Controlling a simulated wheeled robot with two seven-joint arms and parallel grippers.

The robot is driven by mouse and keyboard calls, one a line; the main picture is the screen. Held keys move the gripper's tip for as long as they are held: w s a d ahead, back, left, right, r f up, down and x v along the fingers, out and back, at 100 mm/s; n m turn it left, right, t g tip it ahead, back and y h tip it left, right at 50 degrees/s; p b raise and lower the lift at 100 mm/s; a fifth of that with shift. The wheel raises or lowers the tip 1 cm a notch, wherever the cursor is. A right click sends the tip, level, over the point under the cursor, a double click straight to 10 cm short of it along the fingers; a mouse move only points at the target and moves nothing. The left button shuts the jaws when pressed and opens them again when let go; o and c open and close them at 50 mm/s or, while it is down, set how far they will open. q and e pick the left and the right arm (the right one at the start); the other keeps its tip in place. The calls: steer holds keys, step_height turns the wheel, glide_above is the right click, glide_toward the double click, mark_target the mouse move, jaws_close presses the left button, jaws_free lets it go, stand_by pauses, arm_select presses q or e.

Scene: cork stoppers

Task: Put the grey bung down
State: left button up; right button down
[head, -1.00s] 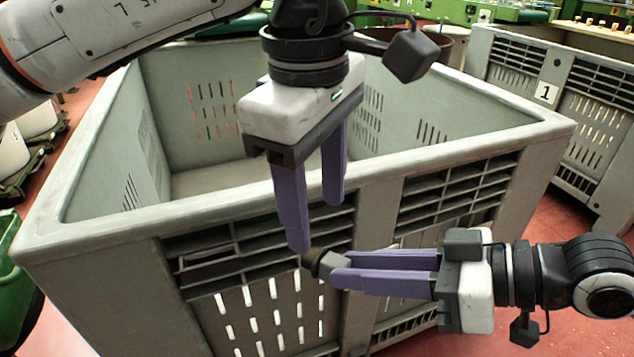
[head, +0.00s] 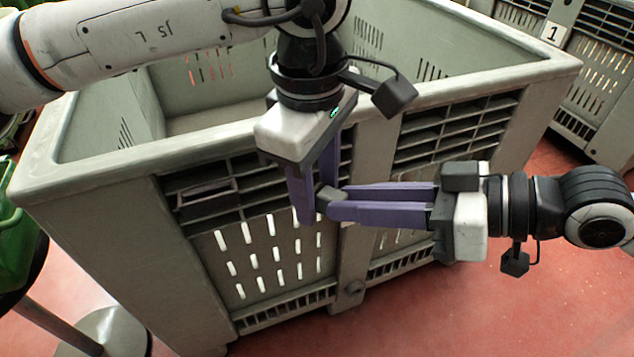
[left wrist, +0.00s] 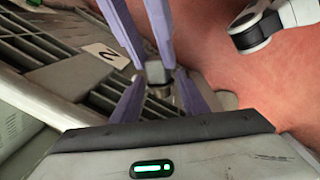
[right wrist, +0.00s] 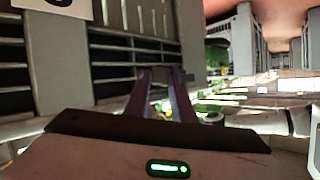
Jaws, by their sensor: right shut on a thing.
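The grey bung (head: 330,198) is a small block, held in the air in front of the big grey crate (head: 110,171). My right gripper (head: 336,201) comes in from the right and is shut on it. In the left wrist view the bung (left wrist: 155,71) shows a grey block with a brownish end below it. My left gripper (head: 312,205) points down from above, fingers apart. In the left wrist view its fingers (left wrist: 158,78) stand on either side of the bung, with gaps visible. In the right wrist view the bung is dark and partly hidden between the right fingers (right wrist: 160,78).
The crate's slatted front wall is close behind both grippers, and its inside looks empty where visible. A second crate (head: 530,75) marked 1 stands at the back right. A green object (head: 18,255) is at the left. Red floor (head: 480,315) is clear at the front right.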

arm_select(q)
steer(key=c, duration=0.7)
arm_select(e)
steer(key=c, duration=1.4)
jaws_free()
steer(key=shift+c, duration=0.2)
steer(key=shift+d, duration=0.1)
